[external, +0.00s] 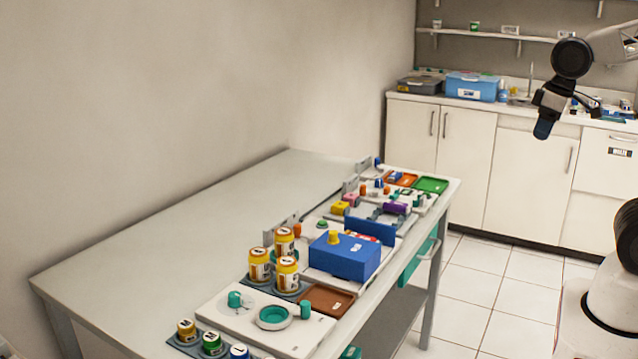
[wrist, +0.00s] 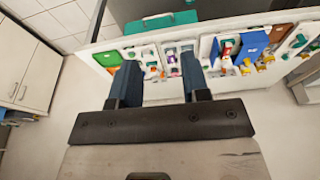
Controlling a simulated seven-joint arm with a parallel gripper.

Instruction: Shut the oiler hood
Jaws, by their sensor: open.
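A blue box (external: 343,257) with a yellow knob on top stands on a white base on the table. A darker blue panel (external: 369,231) stands just behind it. I cannot tell for sure which blue part is the oiler hood, or how far it is open. In the wrist view a blue part (wrist: 254,46) shows at the upper right, beside small red and white pieces. My gripper (external: 545,127) is in the air to the right of the table, well away from the box. In the wrist view its two dark fingers (wrist: 160,63) are apart with nothing between them.
The table (external: 170,225) has a wide bare left half. Yellow-capped jars (external: 285,274) and a white tray (external: 265,322) stand in front of the box. Orange and green trays (external: 431,185) lie at the far end. A teal drawer (external: 418,262) shows at the table's right side.

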